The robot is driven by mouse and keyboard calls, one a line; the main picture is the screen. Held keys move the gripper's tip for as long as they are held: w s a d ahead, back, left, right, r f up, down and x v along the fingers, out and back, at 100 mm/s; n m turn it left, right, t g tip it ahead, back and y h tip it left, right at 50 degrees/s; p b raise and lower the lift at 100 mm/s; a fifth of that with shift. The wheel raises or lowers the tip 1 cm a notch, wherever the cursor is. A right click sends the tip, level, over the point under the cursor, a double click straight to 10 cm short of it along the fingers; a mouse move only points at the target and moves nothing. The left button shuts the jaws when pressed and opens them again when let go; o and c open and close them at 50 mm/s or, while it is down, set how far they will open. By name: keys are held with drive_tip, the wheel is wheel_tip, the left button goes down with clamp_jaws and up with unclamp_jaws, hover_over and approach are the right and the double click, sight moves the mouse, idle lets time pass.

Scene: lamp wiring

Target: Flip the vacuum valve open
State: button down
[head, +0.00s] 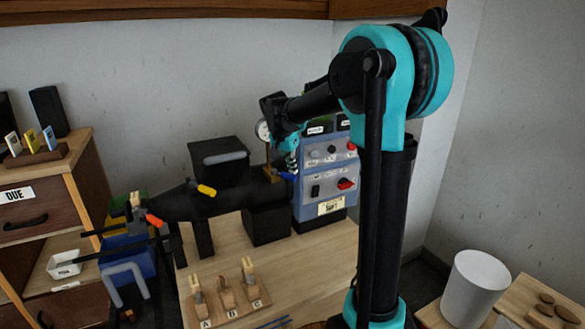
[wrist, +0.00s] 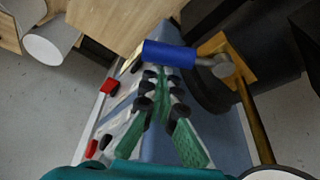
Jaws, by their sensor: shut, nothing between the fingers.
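The vacuum valve's blue lever handle (wrist: 169,55) lies crosswise in the wrist view, reaching left from a metal pivot (wrist: 218,66) at the brass fitting. In the head view only a small blue part of the handle (head: 287,176) shows, just below my gripper (head: 291,152). My gripper (wrist: 157,73) is shut and empty. Its fingertips point at the handle's near side, very close to it. I cannot tell whether they touch. A brass pipe (head: 267,155) rises beside the valve to a round gauge (head: 263,130).
A blue-grey control box (head: 308,205) with red switches stands right beside my gripper. A black machine (head: 178,203) with yellow and orange handles is to the left. Several wooden pegs (head: 228,297) stand in front. A white bin (head: 474,287) is at lower right.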

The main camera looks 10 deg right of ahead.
drive_tip(key=shift+s+a+m, duration=0.15)
drive_tip(key=shift+s+m, duration=0.05)
drive_tip(key=shift+m, duration=0.2)
drive_tip(key=s+a+m+g, duration=0.1)
drive_tip(key=m, duration=0.2)
drive_tip(key=shift+s+a+h, duration=0.2)
drive_tip(key=shift+h, duration=0.2)
drive_tip(key=shift+s+a+m+g, duration=0.2)
drive_tip(key=shift+s+a+m, duration=0.1)
drive_tip(key=shift+a+m, duration=0.4)
drive_tip(key=shift+s+a+m+g, duration=0.25)
drive_tip(key=shift+a+m, duration=0.25)
drive_tip(key=shift+a, duration=0.35)
drive_tip(key=shift+s+a+m+g, duration=0.15)
drive_tip(key=shift+s+a+m, duration=0.15)
drive_tip(key=shift+a+m, duration=0.4)
drive_tip(key=shift+a, duration=0.15)
